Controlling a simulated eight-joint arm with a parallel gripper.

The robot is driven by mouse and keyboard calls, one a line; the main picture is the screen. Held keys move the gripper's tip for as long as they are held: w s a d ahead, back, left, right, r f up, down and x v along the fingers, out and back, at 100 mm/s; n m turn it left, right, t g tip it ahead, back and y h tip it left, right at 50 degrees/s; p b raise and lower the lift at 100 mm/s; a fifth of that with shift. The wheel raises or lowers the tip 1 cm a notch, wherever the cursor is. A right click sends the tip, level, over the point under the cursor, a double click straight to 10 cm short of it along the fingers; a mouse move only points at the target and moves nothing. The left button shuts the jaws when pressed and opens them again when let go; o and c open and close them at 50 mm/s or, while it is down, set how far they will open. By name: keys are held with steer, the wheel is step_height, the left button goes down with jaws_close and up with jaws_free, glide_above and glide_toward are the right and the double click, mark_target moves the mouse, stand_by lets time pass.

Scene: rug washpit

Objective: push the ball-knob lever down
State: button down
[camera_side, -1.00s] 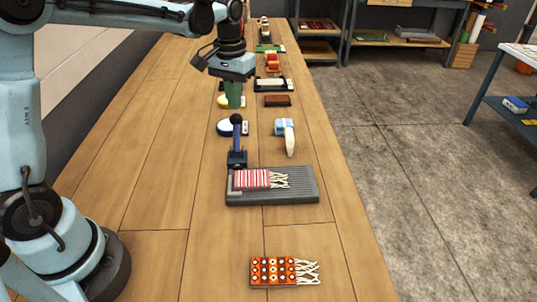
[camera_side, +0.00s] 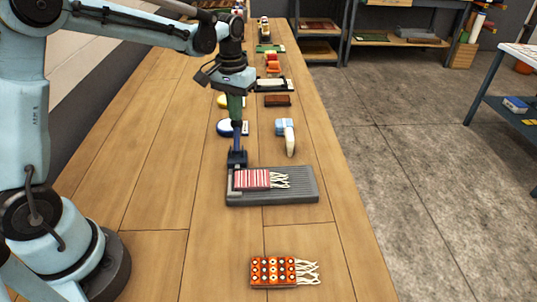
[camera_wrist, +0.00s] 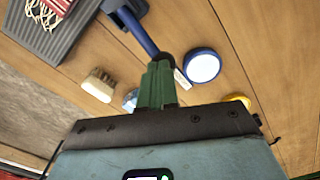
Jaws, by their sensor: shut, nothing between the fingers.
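The lever is a blue arm (camera_side: 237,142) rising from a dark blue base (camera_side: 237,158) at the left end of a grey ribbed tray (camera_side: 300,186). It also shows in the wrist view (camera_wrist: 138,32). Its dark ball knob (camera_wrist: 166,60) is at the tip of my gripper, mostly hidden behind the fingers. My gripper (camera_side: 236,117) points down with its green fingers shut and empty, right over the knob. It looks in contact or nearly so; I cannot tell which. The lever stands roughly upright in the side view.
A red striped, fringed rug piece (camera_side: 252,179) lies on the tray. A patterned orange rug piece (camera_side: 273,271) lies nearer the camera. A blue-rimmed round tub (camera_side: 225,128) and a brush (camera_side: 289,140) flank the lever. Bare wood lies to the left.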

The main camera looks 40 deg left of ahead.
steer(key=shift+f, duration=0.15)
step_height(320, 180, up, 8)
stand_by(1.0)
steer(key=s+d+f+m+t, duration=0.1)
steer(key=s+d+t, duration=0.1)
steer(key=s, duration=0.5)
steer(key=s+d+f+m+t, duration=0.2)
steer(key=s+t, duration=0.3)
steer(key=s, duration=0.3)
steer(key=shift+d, duration=0.75)
